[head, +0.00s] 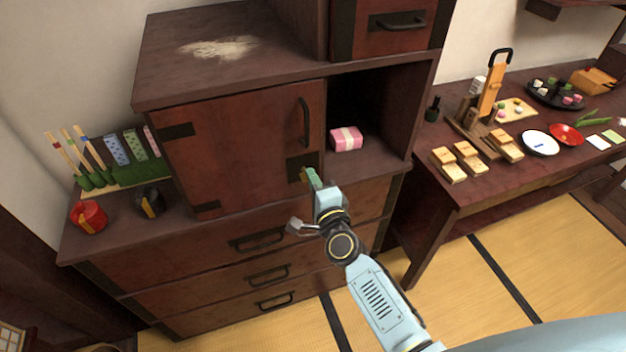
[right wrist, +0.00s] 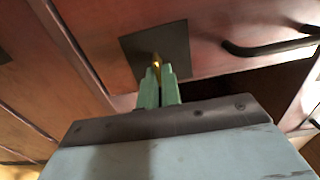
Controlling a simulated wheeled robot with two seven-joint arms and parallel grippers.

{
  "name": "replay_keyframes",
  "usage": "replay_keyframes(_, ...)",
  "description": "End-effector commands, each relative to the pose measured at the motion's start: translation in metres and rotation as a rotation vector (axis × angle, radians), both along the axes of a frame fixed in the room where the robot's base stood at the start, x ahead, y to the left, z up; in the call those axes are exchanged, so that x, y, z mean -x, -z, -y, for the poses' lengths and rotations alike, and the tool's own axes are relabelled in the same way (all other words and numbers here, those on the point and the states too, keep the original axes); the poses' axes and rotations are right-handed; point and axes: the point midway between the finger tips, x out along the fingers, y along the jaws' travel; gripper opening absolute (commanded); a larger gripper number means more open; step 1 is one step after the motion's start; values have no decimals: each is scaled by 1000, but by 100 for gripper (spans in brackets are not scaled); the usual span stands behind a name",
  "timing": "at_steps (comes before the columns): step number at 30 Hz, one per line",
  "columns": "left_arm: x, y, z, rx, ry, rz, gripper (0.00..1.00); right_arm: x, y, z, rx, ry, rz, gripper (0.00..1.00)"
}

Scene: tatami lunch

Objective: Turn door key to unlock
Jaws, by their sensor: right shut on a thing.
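The cabinet door (head: 240,145) is a red-brown wooden panel, closed, with a dark vertical handle (head: 304,122) near its right edge. A dark lock plate (head: 295,164) sits at its lower right corner; the plate also shows in the right wrist view (right wrist: 137,50). A small brass key (right wrist: 157,60) stands at the plate. My right gripper (head: 311,176) is at the plate, its green fingers shut on the key, as the right wrist view (right wrist: 157,82) shows. Most of the key is hidden between the fingers. My left gripper is not in view.
A pink wrapped box (head: 346,139) sits in the open compartment right of the door. Drawers with dark handles (head: 268,272) lie below. A red pot (head: 88,216) and a black pot (head: 150,201) stand at left. A side table (head: 455,200) with dishes and wooden blocks stands at right.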

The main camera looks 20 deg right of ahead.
Motion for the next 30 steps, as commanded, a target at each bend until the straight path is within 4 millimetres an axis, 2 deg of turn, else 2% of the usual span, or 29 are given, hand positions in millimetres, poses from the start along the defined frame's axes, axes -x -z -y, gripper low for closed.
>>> replay_keyframes(1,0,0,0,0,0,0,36,0,0,0,-3,1,1,9)
replay_keyframes(5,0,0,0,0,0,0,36,0,0,0,-2,1,1,26)
replay_keyframes(13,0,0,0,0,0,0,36,0,0,0,0,0,0,27)
replay_keyframes(17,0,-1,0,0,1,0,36,7,0,0,0,0,0,27)
replay_keyframes(20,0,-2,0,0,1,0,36,20,0,1,1,0,-1,27)
replay_keyframes(30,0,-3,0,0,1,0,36,93,1,3,1,-1,-2,27)
